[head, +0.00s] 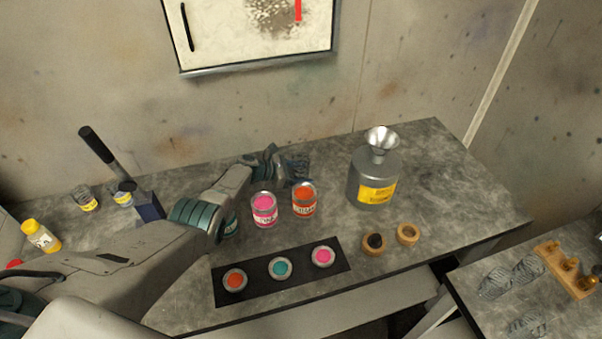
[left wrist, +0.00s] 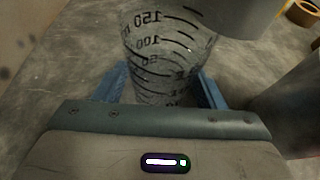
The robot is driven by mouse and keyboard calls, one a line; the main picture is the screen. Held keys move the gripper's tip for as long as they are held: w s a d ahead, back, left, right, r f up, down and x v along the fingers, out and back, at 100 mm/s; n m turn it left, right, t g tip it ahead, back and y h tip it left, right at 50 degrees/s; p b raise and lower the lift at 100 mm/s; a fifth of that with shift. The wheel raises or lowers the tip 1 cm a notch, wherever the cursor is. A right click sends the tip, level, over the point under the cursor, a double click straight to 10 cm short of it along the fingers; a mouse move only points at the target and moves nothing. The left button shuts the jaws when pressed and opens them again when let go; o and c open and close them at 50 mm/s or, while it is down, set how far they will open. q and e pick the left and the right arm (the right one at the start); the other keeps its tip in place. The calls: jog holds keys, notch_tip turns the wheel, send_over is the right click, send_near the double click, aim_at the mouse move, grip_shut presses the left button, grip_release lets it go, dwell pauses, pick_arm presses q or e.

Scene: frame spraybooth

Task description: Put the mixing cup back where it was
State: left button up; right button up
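The mixing cup is clear with dark graduation marks; it fills the upper middle of the left wrist view (left wrist: 165,55). The blue fingers of my left gripper (left wrist: 163,88) lie on both sides of it and appear to press on its wall. In the head view my left gripper (head: 275,165) is at the back of the bench, behind the pink and orange tins, with the cup (head: 298,168) at its fingers. The cup's base is hidden, so I cannot tell whether it touches the bench. My right gripper is not in view.
A pink tin (head: 264,210) and an orange tin (head: 304,200) stand before the gripper. A dark strip (head: 305,272) holds three lids. Clear marked cups (head: 495,283) are on the side table (head: 470,310).

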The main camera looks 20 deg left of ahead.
pick_arm(q)
jog(key=shift+r+p, duration=0.35)
jog(key=p+v, duration=0.1)
jog(key=v, duration=0.4)
jog(key=shift+s+a+p, duration=0.2)
jog(key=shift+a+p, duration=0.2)
jog(key=v, duration=0.5)
jog(key=shift+f, duration=0.1)
jog(key=shift+s+a+r+b, duration=0.25)
jog(key=shift+a+b, duration=0.05)
